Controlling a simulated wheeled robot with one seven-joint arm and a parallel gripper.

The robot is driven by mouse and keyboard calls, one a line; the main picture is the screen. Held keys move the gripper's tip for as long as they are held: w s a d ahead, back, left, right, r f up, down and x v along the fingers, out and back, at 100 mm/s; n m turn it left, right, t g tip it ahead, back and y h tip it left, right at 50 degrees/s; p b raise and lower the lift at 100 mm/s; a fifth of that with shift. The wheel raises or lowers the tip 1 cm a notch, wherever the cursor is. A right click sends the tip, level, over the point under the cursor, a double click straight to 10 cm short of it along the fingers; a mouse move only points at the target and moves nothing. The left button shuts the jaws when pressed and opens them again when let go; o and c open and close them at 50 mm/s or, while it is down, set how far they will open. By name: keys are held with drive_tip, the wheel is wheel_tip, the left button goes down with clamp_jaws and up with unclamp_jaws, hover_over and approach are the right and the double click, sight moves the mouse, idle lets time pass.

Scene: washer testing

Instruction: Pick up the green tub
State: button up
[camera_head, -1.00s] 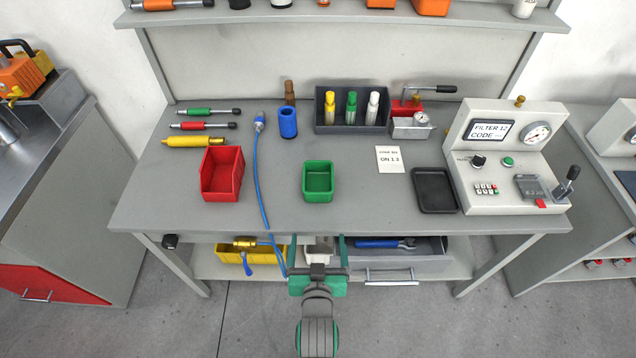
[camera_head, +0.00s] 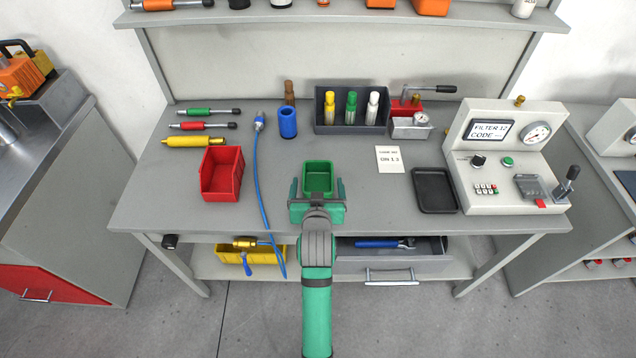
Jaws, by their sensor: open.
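The green tub (camera_head: 318,166) sits upright on the grey workbench, near the middle front. It is a small open box and looks empty. My gripper (camera_head: 317,187) is open, with one finger at each side of the tub's near end. The gripper body hides the tub's front lower part. I cannot tell whether the fingers touch the tub.
A red bin (camera_head: 222,174) stands to the left, with a blue hose (camera_head: 257,185) between it and the tub. A black tray (camera_head: 435,191) and a tester (camera_head: 510,165) stand right. A bottle rack (camera_head: 351,128) is behind. The bench (camera_head: 375,205) is clear right of the tub.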

sight(318, 186)
drive_tip(key=shift+x, duration=2.7)
drive_tip(key=c, duration=1.2)
